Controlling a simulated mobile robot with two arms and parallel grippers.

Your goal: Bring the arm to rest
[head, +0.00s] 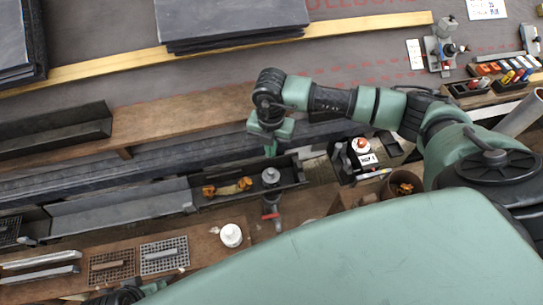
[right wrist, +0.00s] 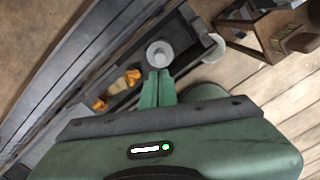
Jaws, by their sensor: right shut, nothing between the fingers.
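My right arm reaches in from the right in the head view. Its gripper (head: 270,150) points down above the dark gutter trough, with nothing in its fingers. In the right wrist view the two green fingers (right wrist: 158,85) are together. Beyond their tips stand a grey round-topped piece (right wrist: 160,53) and a gutter tray (right wrist: 128,82) with an orange-and-tan tool in it. A dark and green part (head: 130,293) at the lower left edge of the head view seems to be my left gripper; its fingers cannot be made out.
A white cup (head: 231,235) stands on the lower bench. Slates (head: 230,20) lie at the top.

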